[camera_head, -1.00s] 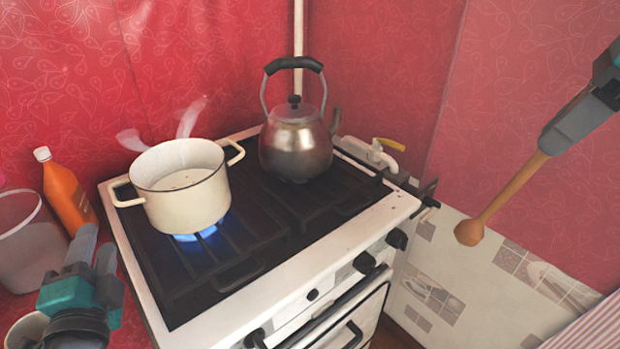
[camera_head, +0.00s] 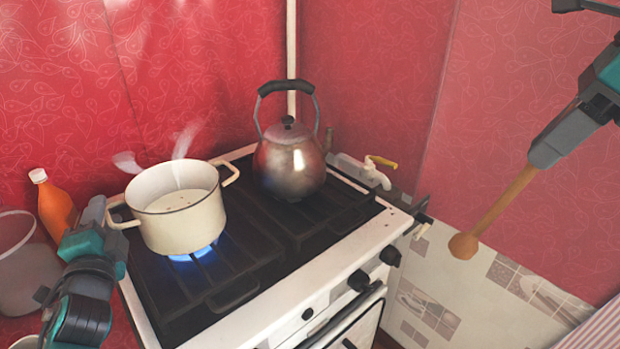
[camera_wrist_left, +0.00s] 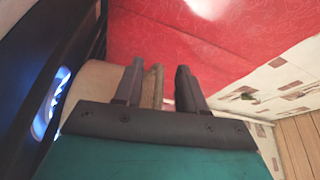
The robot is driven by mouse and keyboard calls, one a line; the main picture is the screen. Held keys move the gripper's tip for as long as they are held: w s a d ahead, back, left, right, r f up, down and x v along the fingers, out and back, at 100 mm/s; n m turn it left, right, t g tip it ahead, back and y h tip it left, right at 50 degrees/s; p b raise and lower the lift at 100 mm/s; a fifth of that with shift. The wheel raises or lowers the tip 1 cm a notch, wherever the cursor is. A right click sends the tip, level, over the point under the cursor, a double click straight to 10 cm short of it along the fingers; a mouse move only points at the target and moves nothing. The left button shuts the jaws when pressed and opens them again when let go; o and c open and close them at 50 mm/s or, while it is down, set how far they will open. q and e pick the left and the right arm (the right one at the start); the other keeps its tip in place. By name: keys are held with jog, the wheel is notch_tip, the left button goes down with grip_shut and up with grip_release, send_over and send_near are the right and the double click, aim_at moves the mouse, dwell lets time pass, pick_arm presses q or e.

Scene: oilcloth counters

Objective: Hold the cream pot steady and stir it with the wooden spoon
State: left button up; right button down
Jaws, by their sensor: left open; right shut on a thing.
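The cream pot (camera_head: 180,228) stands upright on a lit front burner, with pale liquid and small dark bits inside and steam rising. My left gripper (camera_head: 100,210) is at the pot's left handle (camera_head: 122,216). In the left wrist view the open fingers (camera_wrist_left: 158,80) stand either side of what looks like the handle (camera_wrist_left: 152,88), nearer the left finger; I cannot tell if they touch. My right gripper (camera_head: 540,160) is shut on the upper end of the wooden spoon (camera_head: 500,208). The spoon hangs tilted, its bowl down and left, in the air right of the stove.
A metal kettle (camera_head: 290,165) stands on the stove behind and right of the pot. A blue flame (camera_head: 196,253) burns under the pot. An orange bottle (camera_head: 56,208) and a clear tub (camera_head: 25,275) stand at the left.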

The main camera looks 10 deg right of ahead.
pick_arm(q)
grip_shut()
dwell(0.3)
dwell(1.5)
